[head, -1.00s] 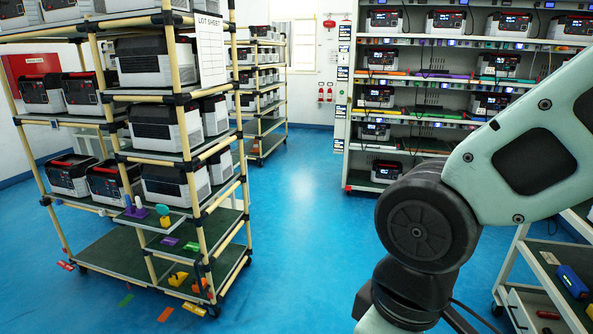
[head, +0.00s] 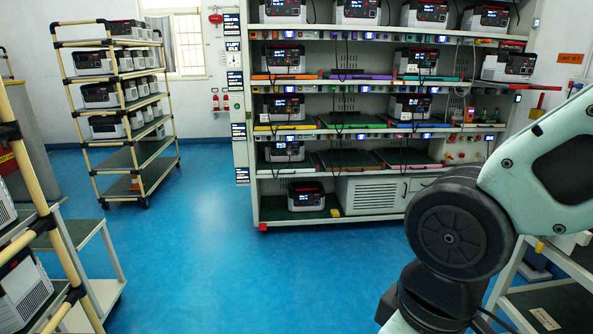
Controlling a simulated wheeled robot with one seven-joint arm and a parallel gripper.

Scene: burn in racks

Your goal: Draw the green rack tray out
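A green-edged tray (head: 345,123) lies on the middle shelf level of the large grey rack (head: 248,130), between a yellow-edged tray and a blue-edged tray. No power unit stands on it, and dark cables hang in front of it. It appears pushed in, roughly in line with its neighbours. A teal-edged tray (head: 431,78) is on the level above, at the right. My gripper is out of view; only part of my arm shows at the right, well in front of the rack.
Blue floor (head: 215,250) is clear up to the rack. A yellow-framed rack (head: 142,160) with power units stands back left. Another frame and a low grey stand (head: 92,232) are close at left. A bench (head: 550,300) is at lower right.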

